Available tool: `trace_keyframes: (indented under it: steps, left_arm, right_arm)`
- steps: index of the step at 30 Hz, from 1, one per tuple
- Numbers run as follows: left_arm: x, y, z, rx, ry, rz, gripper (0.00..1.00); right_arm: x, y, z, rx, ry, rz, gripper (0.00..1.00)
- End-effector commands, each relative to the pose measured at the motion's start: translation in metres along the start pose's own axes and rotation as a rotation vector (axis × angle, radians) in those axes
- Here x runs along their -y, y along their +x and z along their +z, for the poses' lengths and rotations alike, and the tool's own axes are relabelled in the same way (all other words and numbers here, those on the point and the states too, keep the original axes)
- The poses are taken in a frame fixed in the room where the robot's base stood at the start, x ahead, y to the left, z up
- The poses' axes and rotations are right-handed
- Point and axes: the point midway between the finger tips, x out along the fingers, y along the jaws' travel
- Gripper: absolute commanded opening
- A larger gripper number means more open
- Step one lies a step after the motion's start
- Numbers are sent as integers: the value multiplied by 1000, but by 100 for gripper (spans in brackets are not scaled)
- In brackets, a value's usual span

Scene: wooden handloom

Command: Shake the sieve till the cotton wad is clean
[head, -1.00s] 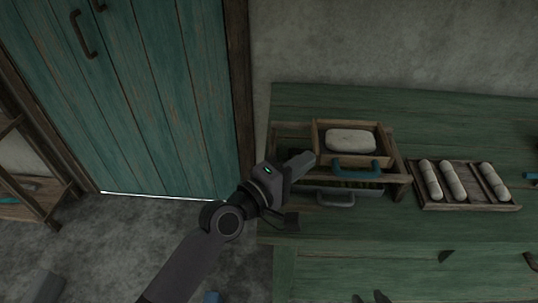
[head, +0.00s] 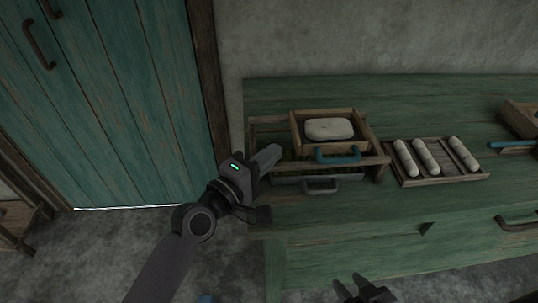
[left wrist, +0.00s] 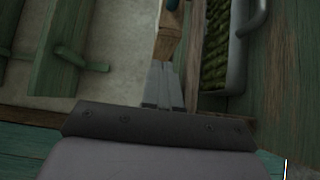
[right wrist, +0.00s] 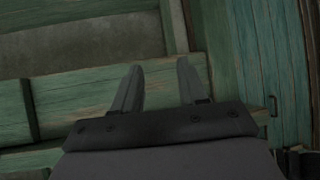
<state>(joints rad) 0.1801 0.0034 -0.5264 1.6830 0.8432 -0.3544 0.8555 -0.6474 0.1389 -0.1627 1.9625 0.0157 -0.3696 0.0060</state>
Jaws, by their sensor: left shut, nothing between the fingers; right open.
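The sieve (head: 365,122) is a small wooden-framed box with a blue handle (head: 338,155), resting on a wooden stand (head: 376,161) on the green bench. The pale cotton wad (head: 329,129) lies inside it; specks on it are too small to tell. My left gripper (head: 268,157) is just left of the stand, shut and empty, apart from the sieve handle. In the left wrist view its closed fingers (left wrist: 165,75) point at a wooden edge. My right gripper (head: 364,290) is low in front of the bench. In the right wrist view it is open and empty (right wrist: 160,75).
A grey-handled tray (head: 320,186) sits under the sieve. A wooden tray (head: 436,177) with several pale cotton rolls lies to the right. A blue-handled tool (head: 510,143) and a wooden box (head: 522,118) are farther right. The bench front between the trays and edge is clear.

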Motion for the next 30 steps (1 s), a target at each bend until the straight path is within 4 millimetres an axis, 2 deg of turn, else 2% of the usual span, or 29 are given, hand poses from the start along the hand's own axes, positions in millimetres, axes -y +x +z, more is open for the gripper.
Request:
trace_keyframes:
  steps: [3, 12, 20, 22, 24, 25, 30]
  left_arm:
    - [0, 0, -1, -1, 1, 0, 0]
    - [1, -60, -1, -1, 2, -2, 0]
    - [1, -93, -1, -1, 0, -1, 0]
    - [0, -97, -1, -1, 1, 0, 0]
    - [0, -99, -1, -1, 0, 1, 0]
    - [0, -100, -1, -1, 0, 1, 0]
    - [2, -101, -1, -5, 7, -3, 0]
  right_arm:
    - [0, 0, -1, -2, 0, 0, 43]
    - [1, -1, -1, -4, 0, -1, 43]
    - [0, 0, 1, -1, -1, 0, 43]
    - [0, 0, 2, 1, -1, 0, 26]
    - [-1, 0, 2, 1, -2, 0, 4]
    - [-1, 0, 2, 2, -2, 0, 0]
    - [-1, 0, 3, 5, -8, -1, 0]
